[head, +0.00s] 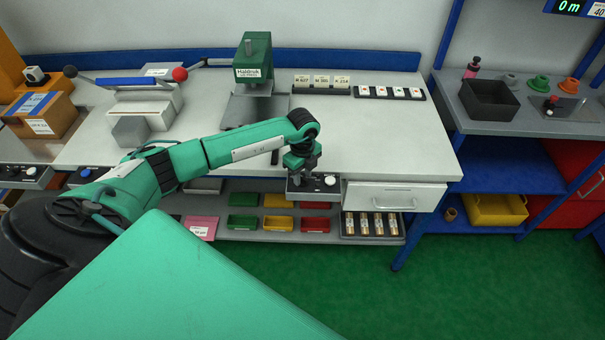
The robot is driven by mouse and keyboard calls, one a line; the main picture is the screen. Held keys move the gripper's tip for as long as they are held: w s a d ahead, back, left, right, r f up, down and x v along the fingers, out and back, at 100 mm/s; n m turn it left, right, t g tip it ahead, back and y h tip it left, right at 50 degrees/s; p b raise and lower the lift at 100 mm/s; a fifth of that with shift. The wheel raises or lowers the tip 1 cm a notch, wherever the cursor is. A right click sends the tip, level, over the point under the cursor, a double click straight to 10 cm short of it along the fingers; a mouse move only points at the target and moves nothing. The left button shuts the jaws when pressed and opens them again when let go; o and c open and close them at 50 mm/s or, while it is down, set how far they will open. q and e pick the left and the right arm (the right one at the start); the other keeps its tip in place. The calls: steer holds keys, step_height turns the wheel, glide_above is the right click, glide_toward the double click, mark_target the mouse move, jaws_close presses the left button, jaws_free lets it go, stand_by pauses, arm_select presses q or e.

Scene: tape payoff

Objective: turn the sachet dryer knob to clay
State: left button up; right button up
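A small grey control panel (314,193) sits under the front edge of the workbench. It has a white round knob (330,181) at its right. My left gripper (297,179) points down at the left part of this panel, just beside the white knob. The gripper covers whatever control is under it, and its fingers are too small and dark to show whether they are open or shut. No lettering is readable on the panel, so I cannot tell the knob's setting or confirm that it is the sachet dryer. My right gripper is out of view.
A white drawer (395,196) is right of the panel. A green press (253,62) stands on the bench (380,135), whose right part is clear. More control panels (28,176) are at the far left. Coloured bins (279,223) lie on the shelf below.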

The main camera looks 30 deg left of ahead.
mark_target(303, 177)
arm_select(q)
step_height(303, 177, up, 14)
steer(key=b, duration=0.3)
steer(key=shift+f, duration=0.15)
stand_by(0.4)
